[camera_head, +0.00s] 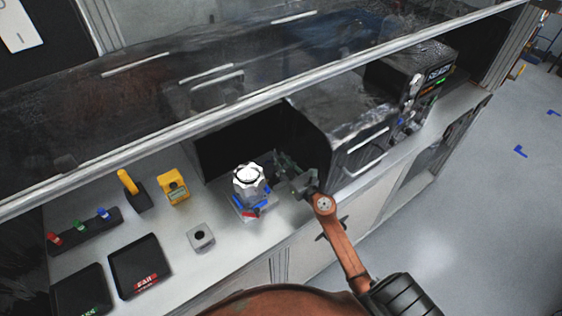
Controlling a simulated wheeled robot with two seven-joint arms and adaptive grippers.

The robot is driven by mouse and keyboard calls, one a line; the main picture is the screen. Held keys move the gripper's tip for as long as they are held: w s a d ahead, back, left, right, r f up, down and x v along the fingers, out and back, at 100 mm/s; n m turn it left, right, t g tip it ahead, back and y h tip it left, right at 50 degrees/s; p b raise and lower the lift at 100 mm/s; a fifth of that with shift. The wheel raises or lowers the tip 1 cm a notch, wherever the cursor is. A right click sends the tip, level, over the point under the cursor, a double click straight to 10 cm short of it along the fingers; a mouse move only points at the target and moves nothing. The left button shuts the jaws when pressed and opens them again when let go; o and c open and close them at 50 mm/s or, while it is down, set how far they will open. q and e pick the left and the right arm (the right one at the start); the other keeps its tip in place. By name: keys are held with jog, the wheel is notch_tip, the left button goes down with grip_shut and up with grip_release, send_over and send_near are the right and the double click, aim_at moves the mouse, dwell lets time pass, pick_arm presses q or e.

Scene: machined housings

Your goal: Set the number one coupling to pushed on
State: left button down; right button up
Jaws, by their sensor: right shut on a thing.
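A silver, faceted machined housing (249,180) stands upright on a fixture with blue and red parts (257,207) on the bench. My right gripper (280,164) reaches in from the right, close against the housing's right side. It is shut on a small part there, which looks like a coupling; the dark fingers hide most of it. I cannot read a number on it or tell how far on it sits. My left gripper is not in view.
A dark machine (340,115) stands close behind and right of my right gripper. A clear guard with a metal rail crosses above the bench. A grey block with a hole (201,237), a yellow device (173,187) and a FAIL tray (138,262) lie to the left.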

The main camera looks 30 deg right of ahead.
grip_shut()
jog(key=shift+a, duration=0.15)
jog(key=shift+s+a+p, duration=0.1)
jog(key=shift+a+p, duration=0.25)
jog(key=shift+a, duration=1.15)
jog(key=o, duration=0.9)
grip_release()
jog(key=shift+d, duration=0.1)
jog(key=shift+o, duration=0.2)
jog(key=shift+s, duration=0.2)
jog(key=s+d, duration=0.1)
jog(key=s, duration=1)
jog(key=shift+s, duration=0.3)
